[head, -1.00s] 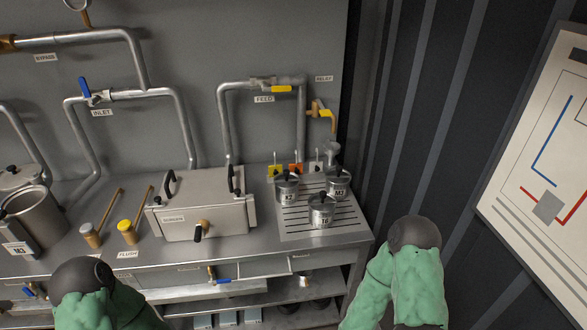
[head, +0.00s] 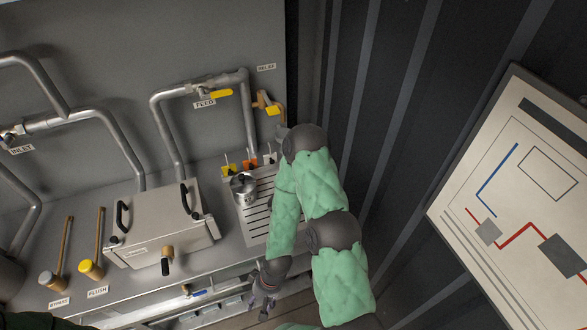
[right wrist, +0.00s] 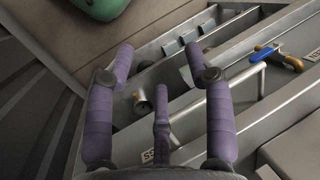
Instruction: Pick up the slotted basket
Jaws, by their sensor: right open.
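I cannot make out the slotted basket for certain in either view. A small metallic cup-like thing (right wrist: 143,106) sits among the shelves under the bench in the right wrist view, partly behind my fingers; I cannot tell if it is slotted. My right gripper (head: 263,303) hangs in front of the bench's front edge, low and pointing down, holding nothing. Its purple fingers (right wrist: 158,58) are spread apart in the right wrist view. A closed steel box (head: 160,228) with two black side handles stands on the bench. My left gripper is out of view.
A lidded pot (head: 244,188) stands on the slotted drain plate (head: 254,222), which my right arm partly covers. A blue-handled valve (right wrist: 262,53) is near the shelf. A dark ribbed wall borders the right.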

